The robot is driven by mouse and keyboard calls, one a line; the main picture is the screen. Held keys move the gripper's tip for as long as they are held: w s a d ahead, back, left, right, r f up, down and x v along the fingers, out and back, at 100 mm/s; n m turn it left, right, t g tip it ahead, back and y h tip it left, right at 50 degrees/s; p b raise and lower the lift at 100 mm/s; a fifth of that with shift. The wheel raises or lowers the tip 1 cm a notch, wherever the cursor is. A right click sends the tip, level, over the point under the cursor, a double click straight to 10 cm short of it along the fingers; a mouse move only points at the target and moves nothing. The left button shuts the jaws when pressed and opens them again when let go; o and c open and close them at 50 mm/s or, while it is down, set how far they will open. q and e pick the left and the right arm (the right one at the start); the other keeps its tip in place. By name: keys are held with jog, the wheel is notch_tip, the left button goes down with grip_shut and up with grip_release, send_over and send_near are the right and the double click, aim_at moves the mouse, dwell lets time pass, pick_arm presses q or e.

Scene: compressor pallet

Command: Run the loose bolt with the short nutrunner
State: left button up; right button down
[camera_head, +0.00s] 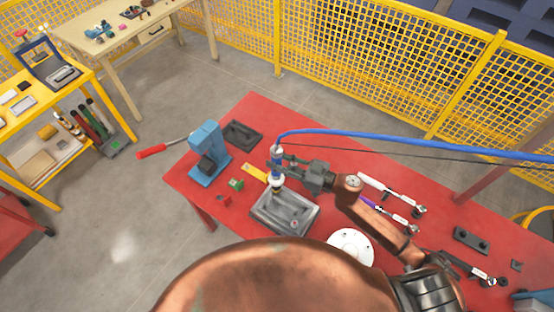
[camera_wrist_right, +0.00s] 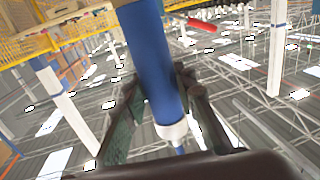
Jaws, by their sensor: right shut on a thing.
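The short nutrunner (camera_head: 276,158) is a blue and white upright tool with a blue hose from its top. My right gripper (camera_head: 305,177) is shut around its body; the wrist view shows the blue barrel (camera_wrist_right: 150,60) between the two fingers (camera_wrist_right: 155,105). The tool's lower end is over the back left part of a grey rectangular housing (camera_head: 302,220) on the red table. I cannot tell whether its tip touches anything. The loose bolt cannot be made out; the tool may hide it. My left gripper is not in view.
A blue press (camera_head: 208,155) with a red-handled lever and a dark tray (camera_head: 242,134) stand left and behind. White-handled wrenches (camera_head: 392,192) and a white round flange (camera_head: 350,246) lie to the right. The blue hose (camera_head: 400,141) runs across the table's back to the right.

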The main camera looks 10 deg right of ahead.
aim_at(277, 153)
jog(key=shift+f, duration=0.85)
dwell(1.5)
jog(key=shift+r, duration=0.15)
jog(key=shift+r+p, duration=2.6)
jog(key=shift+r, duration=0.05)
